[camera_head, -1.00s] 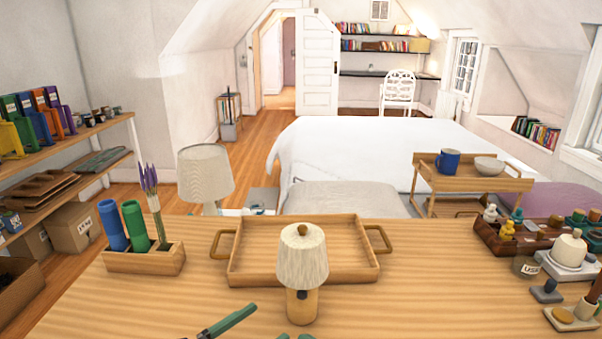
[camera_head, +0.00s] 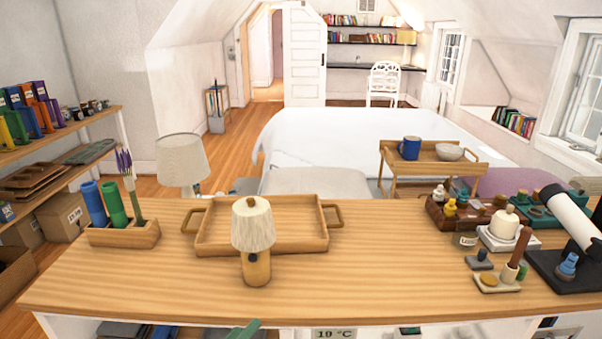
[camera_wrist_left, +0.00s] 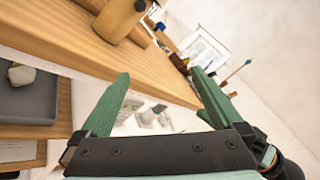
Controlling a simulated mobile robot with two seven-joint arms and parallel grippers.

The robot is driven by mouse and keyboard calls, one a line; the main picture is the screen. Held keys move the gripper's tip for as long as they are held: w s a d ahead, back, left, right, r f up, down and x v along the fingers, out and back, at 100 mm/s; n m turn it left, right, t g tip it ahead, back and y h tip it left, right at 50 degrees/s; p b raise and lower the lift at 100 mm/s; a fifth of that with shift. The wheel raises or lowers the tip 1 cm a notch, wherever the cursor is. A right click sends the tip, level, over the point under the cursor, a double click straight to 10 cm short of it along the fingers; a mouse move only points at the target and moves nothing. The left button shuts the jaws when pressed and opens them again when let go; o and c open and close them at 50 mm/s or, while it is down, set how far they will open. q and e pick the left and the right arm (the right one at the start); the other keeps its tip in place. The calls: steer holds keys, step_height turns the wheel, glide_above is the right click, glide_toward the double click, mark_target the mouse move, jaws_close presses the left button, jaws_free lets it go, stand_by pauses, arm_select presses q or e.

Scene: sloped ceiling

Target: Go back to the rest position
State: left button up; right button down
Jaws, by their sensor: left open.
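My left gripper shows in the head view only as a green finger piece (camera_head: 245,329) at the bottom edge, in front of the table's front edge. In the left wrist view its two green fingers (camera_wrist_left: 160,74) are spread wide with nothing between them. The wooden table (camera_head: 350,285) lies beyond, and its edge runs diagonally across the wrist view. A small lamp (camera_head: 254,225) with a cream shade and wooden base stands upright on the table, apart from the gripper. My right gripper is not in view.
A wooden tray (camera_head: 322,246) with handles lies behind the lamp. A wooden holder (camera_head: 130,235) with blue and green cylinders stands at left. Small items and a white telescope-like tube (camera_head: 568,213) crowd the right. The front middle of the table is clear.

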arm_select(q)
steer(key=s+a+f+n+g+y+p, duration=0.2)
steer(key=s+f+n, duration=0.7)
steer(key=n, duration=0.6)
steer(key=s+a+f+n+g+y+p, duration=0.2)
steer(key=s+f+n, duration=0.7)
steer(key=n, duration=0.6)
steer(key=a+g+y, duration=0.1)
steer(key=g+y, duration=0.1)
steer(key=y, duration=0.1)
steer(key=shift+a+f+g+y, duration=0.15)
steer(key=shift+f+g+y, duration=0.15)
steer(key=shift+f, duration=0.1)
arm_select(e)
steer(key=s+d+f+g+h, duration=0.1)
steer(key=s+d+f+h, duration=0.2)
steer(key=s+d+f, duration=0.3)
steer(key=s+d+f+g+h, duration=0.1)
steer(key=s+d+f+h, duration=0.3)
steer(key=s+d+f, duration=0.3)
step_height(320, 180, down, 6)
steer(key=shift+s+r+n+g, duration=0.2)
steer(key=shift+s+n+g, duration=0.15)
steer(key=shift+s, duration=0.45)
